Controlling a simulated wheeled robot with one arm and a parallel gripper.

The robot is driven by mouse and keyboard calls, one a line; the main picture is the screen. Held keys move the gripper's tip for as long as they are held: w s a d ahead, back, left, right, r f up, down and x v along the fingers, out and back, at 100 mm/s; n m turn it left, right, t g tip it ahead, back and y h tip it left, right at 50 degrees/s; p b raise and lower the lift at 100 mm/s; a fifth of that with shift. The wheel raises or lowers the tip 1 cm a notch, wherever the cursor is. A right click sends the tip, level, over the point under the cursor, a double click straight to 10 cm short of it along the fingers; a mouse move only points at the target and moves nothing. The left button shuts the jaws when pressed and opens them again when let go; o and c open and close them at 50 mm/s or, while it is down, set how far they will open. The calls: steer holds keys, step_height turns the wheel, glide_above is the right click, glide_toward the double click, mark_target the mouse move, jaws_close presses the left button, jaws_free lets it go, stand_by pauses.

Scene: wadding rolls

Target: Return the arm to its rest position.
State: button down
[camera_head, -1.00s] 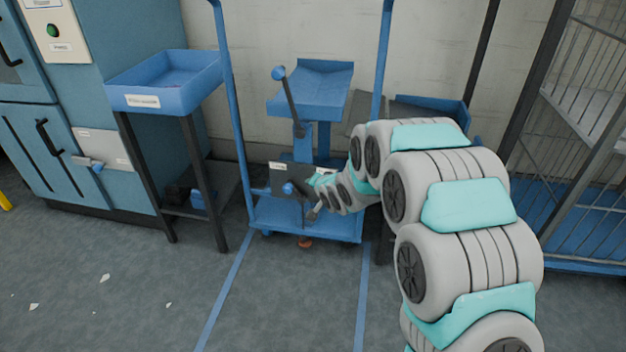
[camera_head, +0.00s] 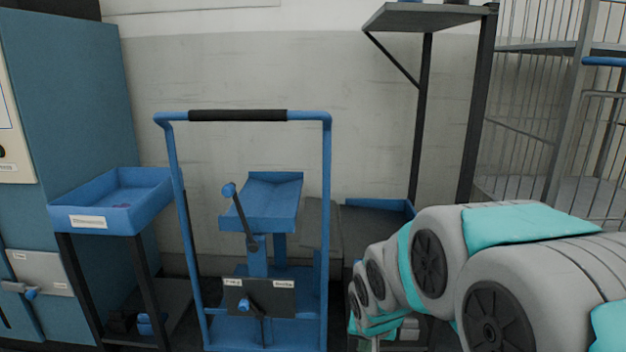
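My arm, grey with teal pads, enters from the right edge and reaches to the lower middle. Its far end, with my gripper (camera_head: 370,344), is small and at the bottom edge of the picture, right of the blue trolley. The fingers are mostly hidden or cut off, so I cannot tell whether they are open or shut. I see nothing held there.
A blue trolley (camera_head: 328,190) with a tall handle, a raised tray (camera_head: 262,222) and levers stands in front. A blue bin (camera_head: 120,217) on dark legs is left, beside a teal cabinet (camera_head: 75,110). A dark shelf post (camera_head: 472,120) and wire cage (camera_head: 530,150) stand right.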

steer(key=s+d+r+g, duration=0.1)
steer(key=s+g, duration=0.1)
steer(key=s, duration=0.7)
steer(key=s+d+r+n+g, duration=0.1)
steer(key=s+d+g, duration=0.1)
steer(key=s, duration=0.8)
steer(key=s+d+r+n+g, duration=0.1)
steer(key=s+g, duration=0.1)
steer(key=s, duration=0.8)
steer(key=shift+s+d+r, duration=0.15)
steer(key=shift+s+r, duration=0.1)
steer(key=shift+r, duration=0.1)
